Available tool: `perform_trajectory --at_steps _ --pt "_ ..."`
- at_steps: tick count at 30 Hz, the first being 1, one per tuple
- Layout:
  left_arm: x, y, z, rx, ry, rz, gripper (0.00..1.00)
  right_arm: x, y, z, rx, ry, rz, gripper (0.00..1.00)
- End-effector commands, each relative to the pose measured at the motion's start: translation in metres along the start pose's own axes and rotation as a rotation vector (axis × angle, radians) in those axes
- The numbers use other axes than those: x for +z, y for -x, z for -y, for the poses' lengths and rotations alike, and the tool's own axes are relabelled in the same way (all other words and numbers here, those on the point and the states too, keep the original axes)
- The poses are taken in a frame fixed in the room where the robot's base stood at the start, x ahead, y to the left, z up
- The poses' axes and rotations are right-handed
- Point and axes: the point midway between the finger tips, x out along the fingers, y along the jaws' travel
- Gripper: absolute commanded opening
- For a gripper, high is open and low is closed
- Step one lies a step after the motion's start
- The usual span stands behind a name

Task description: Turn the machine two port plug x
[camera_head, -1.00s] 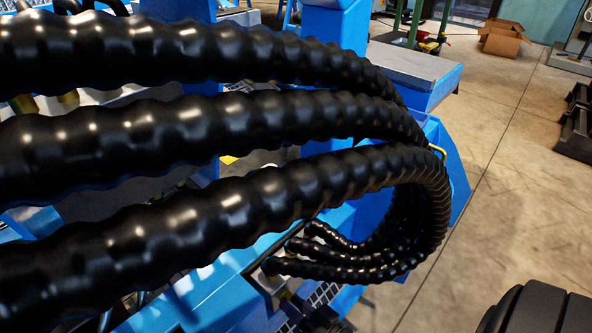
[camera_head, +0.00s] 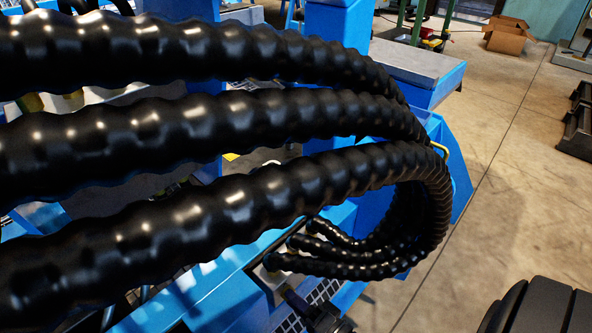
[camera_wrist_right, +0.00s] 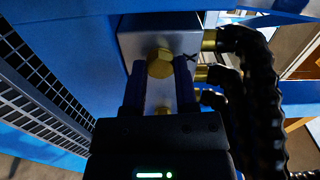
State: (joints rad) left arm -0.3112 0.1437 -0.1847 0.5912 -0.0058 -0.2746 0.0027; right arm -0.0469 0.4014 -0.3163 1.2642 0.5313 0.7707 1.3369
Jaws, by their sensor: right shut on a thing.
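A brass plug (camera_wrist_right: 160,63) with a hexagon-like head sits on the face of a silver metal block (camera_wrist_right: 135,42) in the right wrist view. My right gripper (camera_wrist_right: 160,80) reaches up to it, with one dark finger on each side, shut on the plug. More brass shows lower between the fingers, partly hidden. A small dark mark is on the block right of the plug. In the head view my right gripper (camera_head: 290,296) is a small dark shape at the block, below the hose ends; the plug cannot be made out there. My left gripper is not in view.
Thick black ribbed hoses (camera_head: 230,200) cross the head view and curl back to the block. Their brass fittings (camera_wrist_right: 211,40) stand close right of my gripper. A blue machine frame (camera_head: 205,295) with dark mesh surrounds the block. Open floor (camera_head: 510,200) lies right.

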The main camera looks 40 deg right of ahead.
Motion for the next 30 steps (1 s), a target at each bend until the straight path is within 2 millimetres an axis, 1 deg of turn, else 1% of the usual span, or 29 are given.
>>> perform_trajectory --at_steps 4,10,26,27,29,30 --pt "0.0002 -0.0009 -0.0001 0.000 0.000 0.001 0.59 0.0001 0.0008 -0.0011 0.004 -0.068 0.001 0.00" --pt "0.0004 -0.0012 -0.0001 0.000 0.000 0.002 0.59 0.0004 0.0008 -0.0008 0.004 -0.123 0.001 0.00" --pt "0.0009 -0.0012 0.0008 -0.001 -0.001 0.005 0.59 0.0003 0.0009 -0.0008 0.005 -0.145 0.000 0.00" --pt "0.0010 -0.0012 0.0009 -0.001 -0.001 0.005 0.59 0.0003 0.0009 -0.0008 0.005 -0.145 0.000 0.41" --pt "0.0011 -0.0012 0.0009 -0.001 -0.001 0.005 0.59 0.0002 0.0008 -0.0007 0.004 -0.144 0.000 0.54" --pt "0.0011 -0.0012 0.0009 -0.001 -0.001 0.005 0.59 0.0002 0.0007 -0.0005 0.004 -0.144 0.000 0.62"
